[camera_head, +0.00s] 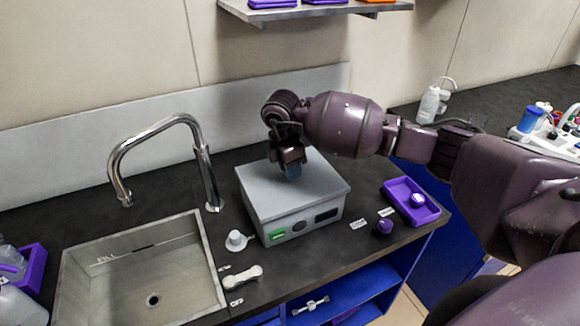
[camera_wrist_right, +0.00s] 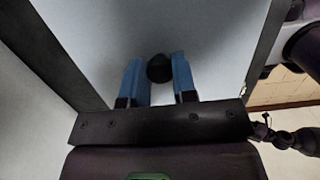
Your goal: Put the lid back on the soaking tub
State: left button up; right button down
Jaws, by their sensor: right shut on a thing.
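The soaking tub (camera_head: 300,218) is a grey box with a green display on its front, on the dark counter right of the sink. Its flat grey lid (camera_head: 325,180) lies over the top of the box, and I see no clear gap along the front edge; I cannot tell if it is fully seated. My right gripper (camera_head: 292,172) is above the lid, pointing down. In the right wrist view its blue fingers are shut on the lid's black knob (camera_wrist_right: 159,68), with the lid's plate (camera_wrist_right: 205,35) around it. The head view hides the knob. My left gripper is not in view.
A sink (camera_head: 140,270) with a tall tap (camera_head: 205,175) is to the left. A purple tray (camera_head: 412,205) and purple knob (camera_head: 384,226) are to the right.

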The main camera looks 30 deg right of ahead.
jog(key=shift+f, duration=0.1)
dwell(0.9)
jog(key=shift+f, duration=0.1)
dwell(0.7)
jog(key=shift+f+p, duration=0.15)
jog(key=shift+p, duration=0.2)
dwell(0.5)
jog(key=shift+f, duration=0.15)
dwell(0.6)
jog(key=shift+f, duration=0.15)
dwell(0.6)
jog(key=c, duration=0.8)
grip_release()
